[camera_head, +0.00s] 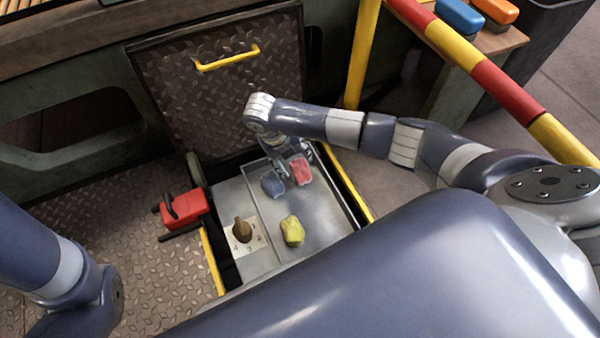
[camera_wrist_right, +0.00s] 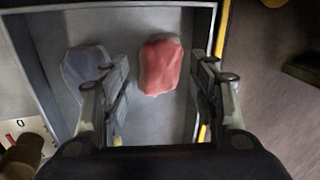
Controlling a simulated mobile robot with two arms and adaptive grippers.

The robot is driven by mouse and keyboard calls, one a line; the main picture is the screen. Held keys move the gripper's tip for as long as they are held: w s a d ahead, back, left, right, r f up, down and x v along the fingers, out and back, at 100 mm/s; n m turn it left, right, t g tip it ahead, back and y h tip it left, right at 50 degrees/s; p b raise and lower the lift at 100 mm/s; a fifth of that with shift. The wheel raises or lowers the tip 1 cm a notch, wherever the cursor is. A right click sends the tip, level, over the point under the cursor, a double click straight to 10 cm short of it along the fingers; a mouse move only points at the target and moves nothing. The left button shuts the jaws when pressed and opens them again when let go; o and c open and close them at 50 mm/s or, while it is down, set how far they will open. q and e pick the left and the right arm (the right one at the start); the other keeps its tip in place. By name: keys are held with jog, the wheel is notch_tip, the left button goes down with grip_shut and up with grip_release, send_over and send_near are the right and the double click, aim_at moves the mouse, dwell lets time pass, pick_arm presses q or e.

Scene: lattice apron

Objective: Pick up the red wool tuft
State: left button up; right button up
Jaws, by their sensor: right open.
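The red wool tuft (camera_head: 300,171) lies in the back part of a grey metal tray (camera_head: 322,222). In the right wrist view the red tuft (camera_wrist_right: 161,64) is just ahead of my right gripper, between the lines of its two fingers. My right gripper (camera_head: 289,160) is over the back of the tray, open and empty, beside the red tuft; it also shows in the wrist view (camera_wrist_right: 161,82). A blue-grey tuft (camera_head: 272,184) lies left of the red one and shows partly behind the left finger in the wrist view (camera_wrist_right: 84,66). My left gripper is out of view.
A yellow tuft (camera_head: 292,230) lies nearer in the tray. A brown knob (camera_head: 242,229) on a numbered plate sits left of it. A red clamp-like device (camera_head: 185,209) stands outside the left edge. A raised hatch lid (camera_head: 222,95) with a yellow handle stands behind.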

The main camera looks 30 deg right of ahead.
aim_at(297, 168)
jog(key=shift+s+b+x, duration=0.2)
jog(key=shift+b+x, duration=1.05)
jog(key=shift+x, duration=0.05)
jog(key=shift+s+b+x, duration=0.15)
jog(key=shift+b+x, duration=1.05)
jog(key=shift+x, duration=0.1)
jog(key=shift+a, duration=0.15)
jog(key=shift+c, duration=0.6)
jog(key=c, duration=0.5)
